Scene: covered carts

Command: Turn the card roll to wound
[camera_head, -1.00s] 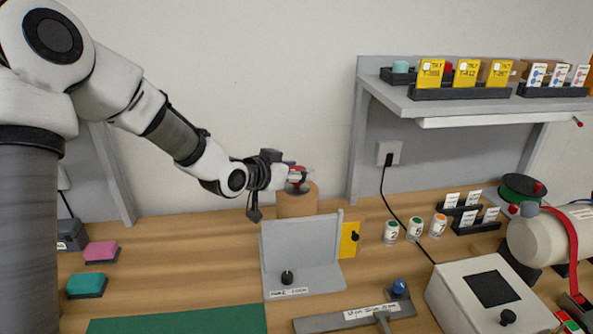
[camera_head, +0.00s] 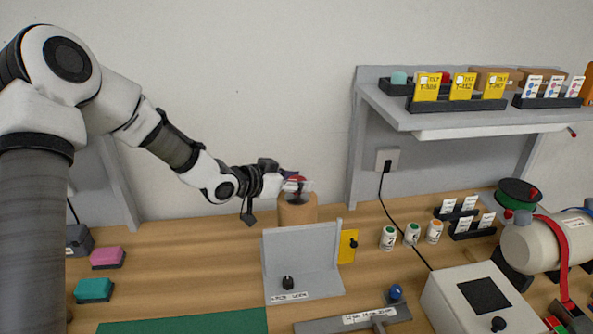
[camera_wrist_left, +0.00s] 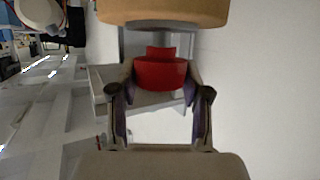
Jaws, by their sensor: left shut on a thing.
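The card roll (camera_head: 297,211) is a tan upright cylinder at the back of the bench, behind a grey angled stand. A red knob (camera_wrist_left: 160,73) projects from the roll's end. In the left wrist view the tan roll (camera_wrist_left: 162,11) fills the top edge. My left gripper (camera_head: 297,185) is at the top of the roll, shut on the red knob. In the left wrist view its two fingers (camera_wrist_left: 160,92) sit on either side of the knob. The roll's markings cannot be made out. My right gripper is not in view.
The grey stand (camera_head: 303,258) with a black knob is close in front of the roll. A yellow plate (camera_head: 347,246) is beside it. Numbered white pots (camera_head: 411,234) stand to the right, under a grey shelf (camera_head: 440,112).

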